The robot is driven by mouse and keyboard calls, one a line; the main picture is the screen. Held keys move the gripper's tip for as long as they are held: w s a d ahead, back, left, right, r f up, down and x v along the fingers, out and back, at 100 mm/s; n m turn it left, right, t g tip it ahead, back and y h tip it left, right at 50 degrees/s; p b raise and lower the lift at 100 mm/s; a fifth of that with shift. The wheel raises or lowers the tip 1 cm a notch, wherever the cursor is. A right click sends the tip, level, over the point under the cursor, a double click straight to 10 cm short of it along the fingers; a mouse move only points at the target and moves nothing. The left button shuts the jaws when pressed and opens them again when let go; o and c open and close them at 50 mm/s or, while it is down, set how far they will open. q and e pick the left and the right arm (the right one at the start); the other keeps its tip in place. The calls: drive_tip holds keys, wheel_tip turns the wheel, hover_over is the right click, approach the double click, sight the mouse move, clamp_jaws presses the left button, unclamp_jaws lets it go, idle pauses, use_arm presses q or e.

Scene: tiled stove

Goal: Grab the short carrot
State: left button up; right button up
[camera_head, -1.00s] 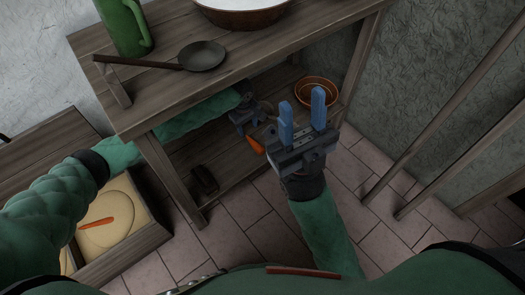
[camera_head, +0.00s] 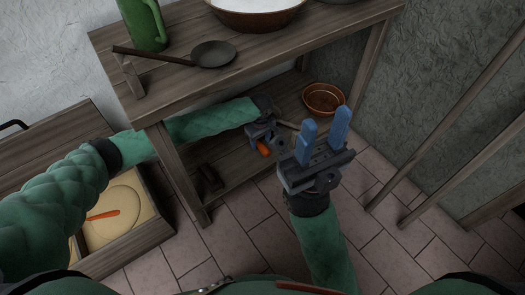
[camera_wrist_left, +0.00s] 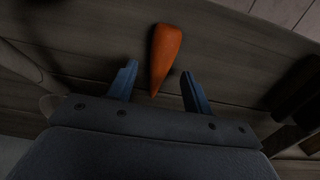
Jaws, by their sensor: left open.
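A short orange carrot (camera_head: 263,148) lies on the lower shelf of the wooden table, partly hidden by my left gripper (camera_head: 268,141) in the head view. In the left wrist view the carrot (camera_wrist_left: 164,55) lies with its pointed end between the open blue fingers of my left gripper (camera_wrist_left: 160,88); its thick end reaches beyond them. Clear space shows on both sides of the tip. My right gripper (camera_head: 324,134) is in front of the table with its blue fingers apart and nothing between them. Another, longer carrot (camera_head: 103,215) lies on a round board in the drawer at the left.
The table top (camera_head: 180,70) is above my left forearm and carries a ladle (camera_head: 212,54), a green jug (camera_head: 143,22) and a large bowl (camera_head: 258,18). A brown bowl (camera_head: 323,98) is on the lower shelf at right. A dark object (camera_head: 209,178) lies near the shelf's left end.

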use_arm(q)
wheel_tip(320, 180, down, 2)
drive_tip(key=shift+f, duration=0.1)
drive_tip(key=shift+c, duration=0.4)
drive_tip(key=c, duration=1)
